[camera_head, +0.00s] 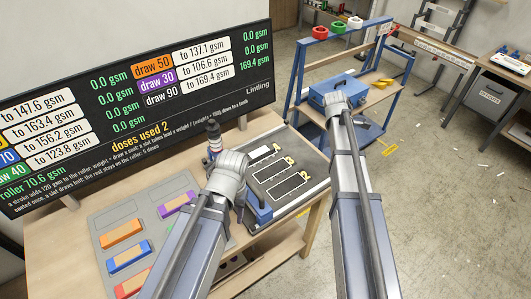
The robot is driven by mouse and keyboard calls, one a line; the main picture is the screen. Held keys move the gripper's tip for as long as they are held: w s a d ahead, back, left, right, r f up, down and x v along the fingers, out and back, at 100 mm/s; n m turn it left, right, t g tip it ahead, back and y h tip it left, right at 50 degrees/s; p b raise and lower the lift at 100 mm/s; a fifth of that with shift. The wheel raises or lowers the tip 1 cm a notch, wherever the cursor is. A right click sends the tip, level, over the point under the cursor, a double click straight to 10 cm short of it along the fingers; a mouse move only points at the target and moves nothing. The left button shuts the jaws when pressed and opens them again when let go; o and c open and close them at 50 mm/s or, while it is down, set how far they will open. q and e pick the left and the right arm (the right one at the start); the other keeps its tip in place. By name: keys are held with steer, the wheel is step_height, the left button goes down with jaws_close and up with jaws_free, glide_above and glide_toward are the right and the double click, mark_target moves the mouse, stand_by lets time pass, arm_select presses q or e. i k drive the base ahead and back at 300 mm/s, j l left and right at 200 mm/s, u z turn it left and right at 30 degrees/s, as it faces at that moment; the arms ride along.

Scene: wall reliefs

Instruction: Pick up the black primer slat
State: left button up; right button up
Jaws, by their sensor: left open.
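No black primer slat can be made out; part of the slat tray is hidden behind my left arm. The grey slat tray (101,225) holds an orange slat (122,233), a blue slat (129,255), a purple slat (177,204) and a red slat (133,283), each with a wood-coloured middle. My left gripper (240,208) is open, pointing down between the tray and the dark numbered board (315,187); its fingertips are mostly hidden by its wrist. My right arm reaches toward the blue rack, and its wrist hides its jaws.
A large display (140,110) stands along the back of the wooden table (60,262). A dark bottle-like object (214,138) stands behind my left wrist. A blue block-like item (259,209) is beside my left gripper. A blue rack (299,75) and workbenches are beyond, with open floor to the right.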

mark_target(257, 154)
steer(key=l+u, duration=1.25)
steer(key=k+l+u, duration=0.1)
steer(key=l+u, duration=0.3)
steer(key=k+l+u, duration=0.2)
steer(key=l+u, duration=0.2)
